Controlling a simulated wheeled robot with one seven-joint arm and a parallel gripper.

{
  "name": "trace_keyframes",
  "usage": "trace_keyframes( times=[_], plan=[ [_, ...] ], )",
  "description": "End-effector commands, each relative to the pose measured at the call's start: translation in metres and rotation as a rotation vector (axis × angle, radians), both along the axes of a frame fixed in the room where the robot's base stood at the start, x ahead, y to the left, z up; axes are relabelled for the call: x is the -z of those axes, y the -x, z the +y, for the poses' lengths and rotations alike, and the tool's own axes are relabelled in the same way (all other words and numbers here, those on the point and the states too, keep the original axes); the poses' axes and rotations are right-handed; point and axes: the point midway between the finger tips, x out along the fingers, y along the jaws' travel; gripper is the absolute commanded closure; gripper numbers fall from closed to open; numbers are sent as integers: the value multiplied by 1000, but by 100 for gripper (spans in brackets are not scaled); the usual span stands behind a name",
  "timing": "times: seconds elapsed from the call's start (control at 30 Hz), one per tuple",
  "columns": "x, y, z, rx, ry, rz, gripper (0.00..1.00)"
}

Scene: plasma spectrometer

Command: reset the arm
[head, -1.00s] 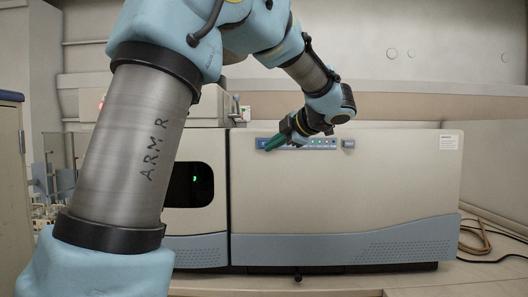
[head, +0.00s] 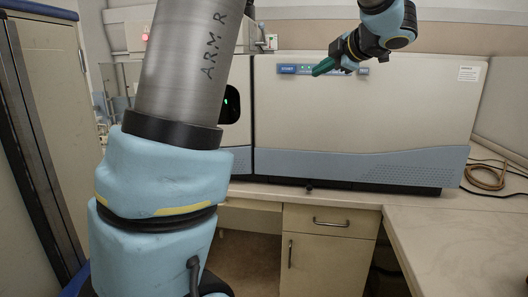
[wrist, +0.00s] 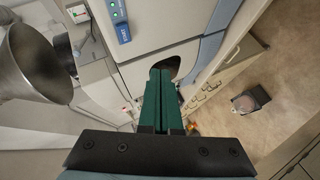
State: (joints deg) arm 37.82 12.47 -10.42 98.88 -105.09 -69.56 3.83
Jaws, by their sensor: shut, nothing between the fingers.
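My gripper (head: 322,68) has green fingers and is held up in front of the upper part of the spectrometer (head: 340,120), near its indicator panel (head: 288,69). In the wrist view my gripper (wrist: 160,75) shows its two green fingers side by side, closed together with nothing between them. The fingers point toward the dark window (wrist: 172,66) in the spectrometer's front. My arm crosses the left of the head view and hides part of the spectrometer and its window (head: 231,104).
The bench top (head: 460,240) is clear at the right, with a coiled cable (head: 487,177) at its back. A drawer cabinet (head: 328,240) stands below the spectrometer. A tall cabinet (head: 40,130) is at the left. A metal funnel-like part (wrist: 35,62) is close in the wrist view.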

Motion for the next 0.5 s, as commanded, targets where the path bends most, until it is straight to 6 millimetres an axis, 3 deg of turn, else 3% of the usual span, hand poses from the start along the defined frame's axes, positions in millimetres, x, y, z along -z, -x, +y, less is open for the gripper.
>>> trace_keyframes(
  times=[0.3, 0.5],
  plan=[
    [1, -30, 15, 141, -94, -62, 100],
    [11, -50, 24, 313, -205, -81, 100]
  ],
)
